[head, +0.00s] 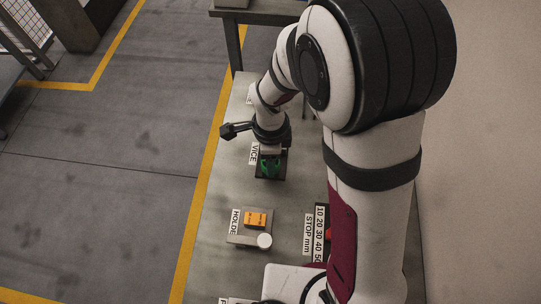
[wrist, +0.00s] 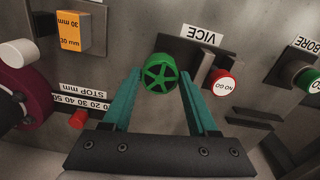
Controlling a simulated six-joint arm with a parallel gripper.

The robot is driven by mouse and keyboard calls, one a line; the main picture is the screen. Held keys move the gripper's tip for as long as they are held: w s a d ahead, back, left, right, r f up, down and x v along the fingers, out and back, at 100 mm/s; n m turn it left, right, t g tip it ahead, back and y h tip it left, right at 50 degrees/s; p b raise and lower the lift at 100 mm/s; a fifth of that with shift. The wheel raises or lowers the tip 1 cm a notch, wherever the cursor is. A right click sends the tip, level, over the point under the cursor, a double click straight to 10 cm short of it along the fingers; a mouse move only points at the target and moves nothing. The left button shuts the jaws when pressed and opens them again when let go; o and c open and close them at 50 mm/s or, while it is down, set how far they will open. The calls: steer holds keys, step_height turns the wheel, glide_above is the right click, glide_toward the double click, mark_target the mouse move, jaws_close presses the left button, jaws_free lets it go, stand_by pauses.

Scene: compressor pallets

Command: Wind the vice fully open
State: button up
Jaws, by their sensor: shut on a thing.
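The vice's green spoked handwheel (wrist: 159,74) is in the wrist view, below and left of the VICE label (wrist: 202,35). My gripper (wrist: 160,76) has its two teal fingers on either side of the wheel's rim, shut on it. In the head view my gripper (head: 270,166) points down at the vice station, next to the VICE label (head: 253,154). The vice's dark base (wrist: 183,54) shows behind the wheel. How far the vice jaws stand apart is hard to tell.
A red gauge marked NO GO (wrist: 222,86) stands close to the right finger. A green-capped piece (wrist: 308,78) is by the BORE label. An orange 30 mm block (wrist: 71,31), a white cylinder (wrist: 17,53) and the STOP mm scale (head: 313,234) are nearby.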

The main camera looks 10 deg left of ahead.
steer(key=n, duration=0.4)
steer(key=shift+n, duration=0.3)
steer(key=n, duration=0.4)
steer(key=shift+n, duration=0.3)
steer(key=n, duration=0.4)
steer(key=shift+n, duration=0.3)
steer(key=n, duration=1.3)
steer(key=shift+n, duration=0.3)
steer(key=n, duration=0.4)
steer(key=shift+n, duration=2.1)
